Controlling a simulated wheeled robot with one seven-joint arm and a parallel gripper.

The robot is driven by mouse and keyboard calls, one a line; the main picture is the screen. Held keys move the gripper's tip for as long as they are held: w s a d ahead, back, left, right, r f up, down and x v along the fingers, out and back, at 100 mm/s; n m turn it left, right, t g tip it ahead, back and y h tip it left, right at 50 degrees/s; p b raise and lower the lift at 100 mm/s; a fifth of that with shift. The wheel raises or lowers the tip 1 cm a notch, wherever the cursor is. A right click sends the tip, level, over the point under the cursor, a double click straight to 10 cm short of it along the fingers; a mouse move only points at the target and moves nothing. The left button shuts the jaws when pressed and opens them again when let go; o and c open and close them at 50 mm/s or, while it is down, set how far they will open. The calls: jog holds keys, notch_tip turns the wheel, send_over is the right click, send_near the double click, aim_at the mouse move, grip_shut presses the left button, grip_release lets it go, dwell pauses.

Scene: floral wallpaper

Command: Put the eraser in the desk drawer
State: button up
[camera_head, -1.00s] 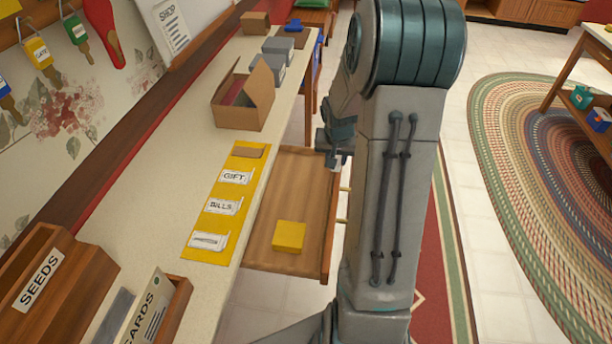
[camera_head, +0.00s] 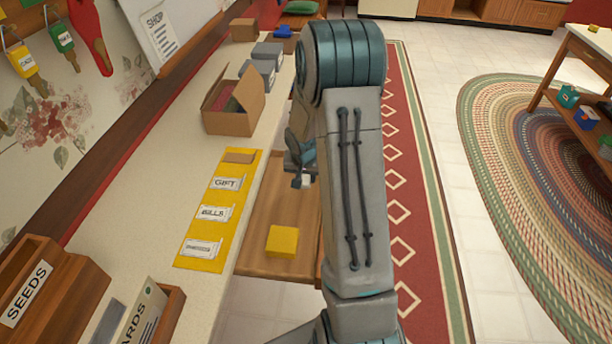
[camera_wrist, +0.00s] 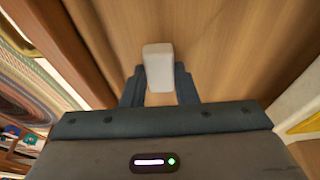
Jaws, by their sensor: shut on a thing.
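The white eraser (camera_wrist: 158,66) is between the fingers of my gripper (camera_wrist: 159,88) in the wrist view, with the wooden drawer bottom behind it. In the head view my gripper (camera_head: 301,180) is over the far part of the open desk drawer (camera_head: 262,262), and a small white bit of the eraser (camera_head: 306,180) shows at its tip. The gripper is shut on the eraser. I cannot tell how high the eraser is above the drawer bottom. My arm hides the drawer's right side and front.
A yellow block (camera_head: 282,241) lies in the near part of the drawer. The desk top (camera_head: 150,210) beside it holds a yellow mat (camera_head: 200,258) with labelled papers, an open cardboard box (camera_head: 228,118) and a wooden seeds box (camera_head: 45,290). The drawer floor between gripper and block is clear.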

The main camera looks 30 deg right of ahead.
jog(key=shift+f, duration=0.15)
jog(key=o, duration=0.9)
jog(key=shift+o, duration=0.2)
jog(key=shift+r, duration=0.45)
jog(key=v, duration=1.1)
jog(key=s+a+r+n, duration=0.2)
jog(key=s+a+r, duration=0.1)
jog(key=s, duration=0.4)
jog(key=s+a+r+n+y, duration=0.1)
jog(key=s+a+r+n, duration=0.1)
jog(key=s+a+r, duration=0.2)
jog(key=s+a+r+n+y, duration=0.1)
jog(key=s+a+r+n, duration=0.1)
jog(key=s+a+r, duration=0.2)
jog(key=s+a, duration=0.3)
jog(key=s, duration=0.4)
jog(key=shift+n+p, duration=0.4)
jog(key=shift+a, duration=0.1)
